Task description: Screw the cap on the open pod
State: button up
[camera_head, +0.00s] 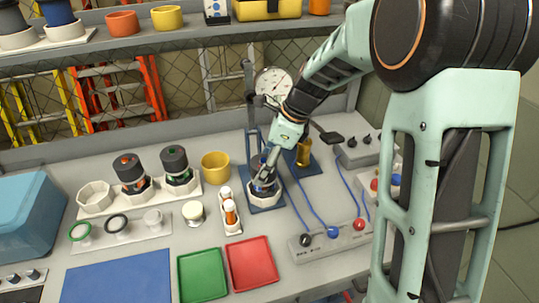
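A pod (264,188), dark with a bluish part, sits upright in a white octagonal cup (264,198) on a blue base plate near the middle of the bench. My gripper (268,170) points down at the top of this pod, its fingers at or just above it. The fingers hide much of the pod top, so I cannot tell whether a cap is held there or whether the fingers are closed. Two more pods with dark tops, one with an orange mark (129,170) and one with a green mark (176,166), stand in the white rack at left.
An empty white cup (95,196) is at the rack's left end. A yellow cup (215,167), a cream round piece (193,212) and a small bottle holder (231,229) stand nearby. A dial gauge (273,84) is behind; a socket strip with cables (335,239) is right. Green (203,275) and red (252,264) trays lie in front.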

jog(key=shift+a+f, duration=0.1)
jog(key=shift+f, duration=0.1)
jog(key=c, duration=1.2)
jog(key=o, duration=0.4)
jog(key=c, duration=0.4)
jog(key=shift+r+m+t+h+p, duration=0.1)
jog(key=shift+m+t+h+p, duration=0.1)
jog(key=shift+m+p, duration=0.3)
jog(key=shift+r+m+t+h+p, duration=0.1)
jog(key=shift+m+t+p, duration=0.1)
jog(key=shift+m, duration=0.5)
jog(key=shift+m+t+h+p, duration=0.3)
jog(key=shift+m+t+p, duration=0.3)
jog(key=shift+m+p, duration=0.8)
jog(key=shift+m, duration=0.3)
